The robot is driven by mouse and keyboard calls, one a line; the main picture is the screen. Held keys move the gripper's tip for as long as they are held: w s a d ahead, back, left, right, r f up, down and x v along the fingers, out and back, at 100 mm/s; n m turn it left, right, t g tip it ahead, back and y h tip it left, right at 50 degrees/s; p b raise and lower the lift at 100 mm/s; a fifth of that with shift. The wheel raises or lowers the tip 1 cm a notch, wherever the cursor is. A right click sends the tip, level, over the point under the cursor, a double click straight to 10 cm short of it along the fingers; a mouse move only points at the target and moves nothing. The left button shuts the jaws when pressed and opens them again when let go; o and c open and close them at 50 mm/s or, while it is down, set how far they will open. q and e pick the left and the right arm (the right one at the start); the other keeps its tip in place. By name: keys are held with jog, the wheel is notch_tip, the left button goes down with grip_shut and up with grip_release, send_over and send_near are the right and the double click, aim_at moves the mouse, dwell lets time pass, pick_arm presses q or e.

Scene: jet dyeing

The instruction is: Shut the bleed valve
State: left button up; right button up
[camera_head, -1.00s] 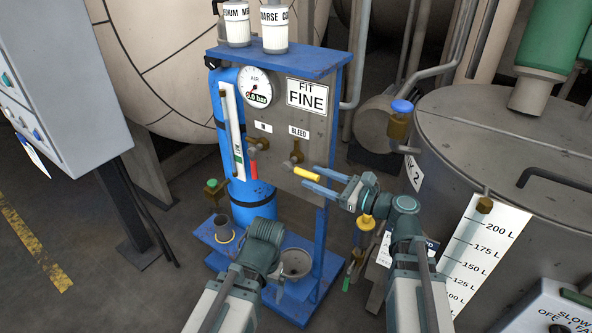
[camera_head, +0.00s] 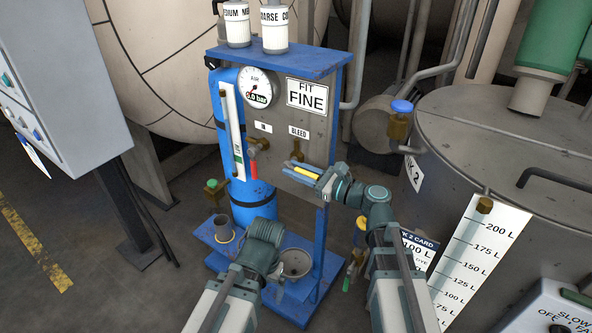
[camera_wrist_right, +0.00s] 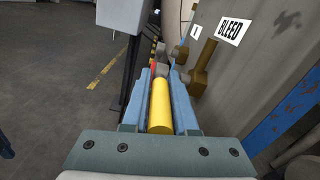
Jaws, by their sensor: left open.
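The bleed valve (camera_head: 299,156) is a brass fitting on the grey panel under the BLEED label. Its yellow lever (camera_head: 306,172) points right and slightly down in the head view. My right gripper (camera_head: 300,171) has its blue fingers along both sides of the lever. In the right wrist view the yellow lever (camera_wrist_right: 160,105) fills the gap between the fingers, and the gripper looks shut on it. The brass valve body (camera_wrist_right: 200,75) shows beyond. My left gripper (camera_head: 274,270) is low in front of the stand, away from the valve; its fingertips are hard to make out.
The IN valve with a red lever (camera_head: 253,164) sits just left of the bleed valve. A pressure gauge (camera_head: 258,87) and FIT FINE sign (camera_head: 307,96) are above. The blue stand's post (camera_head: 323,230) is close to my right arm. A large tank (camera_head: 480,140) stands right.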

grip_shut()
dwell(1.1)
